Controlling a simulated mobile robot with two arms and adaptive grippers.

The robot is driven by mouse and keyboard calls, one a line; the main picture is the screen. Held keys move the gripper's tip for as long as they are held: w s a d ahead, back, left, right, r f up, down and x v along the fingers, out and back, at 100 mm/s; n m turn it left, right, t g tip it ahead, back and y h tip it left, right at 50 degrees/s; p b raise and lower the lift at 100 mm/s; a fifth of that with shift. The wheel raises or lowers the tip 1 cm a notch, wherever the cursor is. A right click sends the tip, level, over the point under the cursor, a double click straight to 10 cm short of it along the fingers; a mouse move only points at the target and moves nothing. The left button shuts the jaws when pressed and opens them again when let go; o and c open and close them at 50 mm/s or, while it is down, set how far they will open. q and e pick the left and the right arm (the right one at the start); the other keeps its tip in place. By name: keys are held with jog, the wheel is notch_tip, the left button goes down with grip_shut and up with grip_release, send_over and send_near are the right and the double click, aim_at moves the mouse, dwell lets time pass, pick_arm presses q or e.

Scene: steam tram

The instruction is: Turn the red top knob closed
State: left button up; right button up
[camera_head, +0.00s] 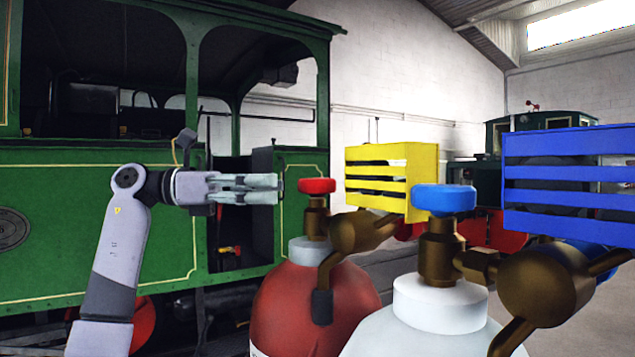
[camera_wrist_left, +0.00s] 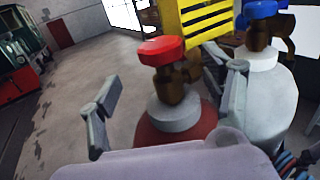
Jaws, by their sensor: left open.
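The red top knob (camera_head: 317,186) sits on the brass valve of a red gas bottle (camera_head: 309,303). In the left wrist view the red knob (camera_wrist_left: 161,50) is seen ahead, between and beyond the two spread fingers. My left gripper (camera_head: 279,187) comes in from the left at about knob height, with its fingertips a little left of the knob and apart from it in the picture. It is open and empty. The knob's turn position cannot be told. My right gripper is not in view.
A white bottle (camera_head: 439,307) with a blue knob (camera_head: 443,199) stands right of the red one. Slatted yellow (camera_head: 391,178) and blue (camera_head: 567,169) boxes are near the valves. A green tram (camera_head: 100,220) stands behind on the left. Floor left of the red bottle is clear in the wrist view.

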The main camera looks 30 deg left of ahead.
aim_at(317, 187)
pick_arm(q)
jog(key=p+x, duration=0.2)
jog(key=x, duration=0.6)
jog(key=shift+d, duration=0.15)
jog(key=c, duration=1.2)
jog(key=m+g+p, duration=0.1)
jog(key=p, duration=0.1)
jog(key=m+g+h+p, duration=0.1)
jog(key=g+p, duration=0.1)
jog(key=shift+r+g+p, duration=0.25)
jog(key=shift+g+p, duration=0.05)
jog(key=shift+p, duration=0.1)
jog(key=shift+f+m+g+h+p, duration=0.15)
jog(key=shift+m+g+h+p, duration=0.15)
jog(key=shift+m+g, duration=0.15)
jog(key=shift+f, duration=0.1)
jog(key=o, duration=1.2)
